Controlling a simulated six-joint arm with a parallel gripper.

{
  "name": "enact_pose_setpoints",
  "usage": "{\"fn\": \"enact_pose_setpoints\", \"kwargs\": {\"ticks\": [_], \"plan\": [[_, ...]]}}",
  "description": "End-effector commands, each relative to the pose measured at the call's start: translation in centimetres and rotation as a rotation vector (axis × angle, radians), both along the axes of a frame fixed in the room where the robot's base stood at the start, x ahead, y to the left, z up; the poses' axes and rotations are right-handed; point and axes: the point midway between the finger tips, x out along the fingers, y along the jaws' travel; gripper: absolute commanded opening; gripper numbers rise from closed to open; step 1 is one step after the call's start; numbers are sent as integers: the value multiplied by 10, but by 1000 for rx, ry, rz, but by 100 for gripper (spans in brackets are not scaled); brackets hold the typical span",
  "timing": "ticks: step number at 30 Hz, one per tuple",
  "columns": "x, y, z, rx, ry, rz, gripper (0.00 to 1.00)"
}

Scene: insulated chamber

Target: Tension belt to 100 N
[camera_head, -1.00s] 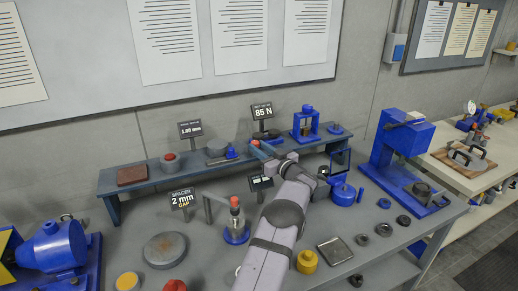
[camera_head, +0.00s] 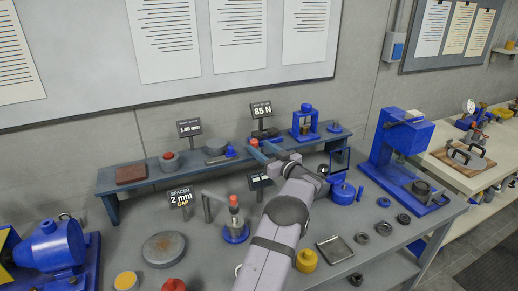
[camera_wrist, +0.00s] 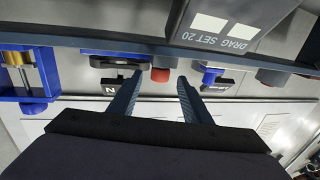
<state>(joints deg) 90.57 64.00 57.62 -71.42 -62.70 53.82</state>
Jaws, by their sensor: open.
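The sign reading 85 N (camera_head: 261,110) stands on the raised shelf; its small top line is too small to read. A red knob (camera_head: 254,142) shows below it, just left of my gripper (camera_head: 267,149). In the wrist view my gripper (camera_wrist: 157,85) is open and empty, its two blue-grey fingers apart. The red knob (camera_wrist: 160,75) appears between the fingertips, with no clear contact. Left of it, a blue fixture with a black loop-like part (camera_wrist: 115,60) sits beside a sign showing "N" (camera_wrist: 115,88). The belt itself cannot be made out for certain.
A sign reading DRAG SET 20 (camera_wrist: 225,30) stands close to the fingers in the wrist view. The 1.00 mm sign (camera_head: 189,128), a blue press-like stand (camera_head: 304,125) and a red-topped post (camera_head: 234,202) are nearby. A large blue machine (camera_head: 402,140) stands at right.

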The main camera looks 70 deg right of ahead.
Motion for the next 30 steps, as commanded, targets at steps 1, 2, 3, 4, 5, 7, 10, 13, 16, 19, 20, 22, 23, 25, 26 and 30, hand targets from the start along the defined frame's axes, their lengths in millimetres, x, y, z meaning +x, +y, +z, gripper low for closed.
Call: {"fn": "enact_pose_setpoints", "kwargs": {"ticks": [1,2,3,4,5,7,10,13,16,19,20,22,23,25,26,30], "plan": [[-5,3,-1,-1,-1,-1,44],[-9,5,-1,-1,0,-1,44],[-13,8,-1,-1,0,-2,44],[-17,10,-1,0,0,-2,44],[-19,12,-1,-1,-1,-1,44],[-25,17,-1,-1,0,0,44],[-35,22,0,-3,-1,-1,44],[-40,26,1,-2,-1,0,44],[-43,29,1,-2,-1,0,44],[-44,29,1,-2,-1,1,44],[-44,29,1,-2,-1,1,44],[-44,29,1,-2,-1,1,44],[-44,29,1,-2,-1,1,44],[-44,29,1,-2,-1,1,44],[-43,29,1,-2,-1,2,44],[-25,34,7,-6,-1,29,44]]}}
